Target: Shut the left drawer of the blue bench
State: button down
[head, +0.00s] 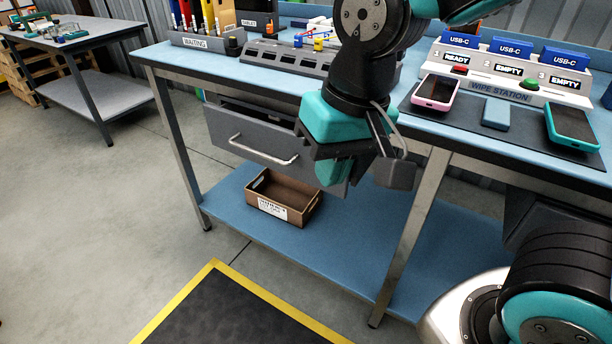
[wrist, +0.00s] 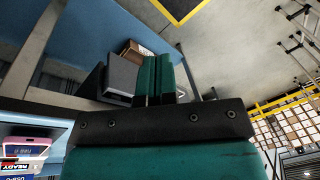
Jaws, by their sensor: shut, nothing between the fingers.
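The blue bench (head: 180,57) stands ahead, with its left drawer (head: 225,133) hanging under the top. The drawer is grey with a pale bar handle (head: 265,151). It stands partly out, as a dark gap shows behind its front's top edge. My gripper (head: 335,174) is shut and empty, pointing down by the right end of the drawer front and hiding that end. In the wrist view the teal fingers (wrist: 156,58) are together, beside the grey drawer (wrist: 122,74). I cannot tell whether they touch it.
A brown carton (head: 284,198) sits on the bench's lower shelf (head: 330,256) below the drawer. A grey rack (head: 290,60) and the wipe station (head: 505,88) with phones stand on top. Bench legs (head: 413,235) flank the shelf. A yellow-edged black mat (head: 235,310) lies on open floor.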

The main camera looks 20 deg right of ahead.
jog(key=w+f+m+t+h+b, duration=0.3)
jog(key=w+f+m+h+b, duration=0.2)
jog(key=w+f+m+b, duration=0.55)
jog(key=m+t+h+b, duration=0.1)
jog(key=m+h+b, duration=0.3)
jog(key=m+b, duration=1)
send_near(310, 172)
jog(key=d+f+m+p, duration=0.2)
jog(key=f+m+p, duration=0.1)
jog(key=d+f+m+p, duration=0.1)
jog(key=f+m+p, duration=0.1)
jog(key=shift+w+d, duration=0.35)
jog(key=shift+w, duration=0.05)
jog(key=shift+w+d+r, duration=0.15)
jog(key=shift+w+d, duration=0.2)
jog(key=shift+d, duration=0.1)
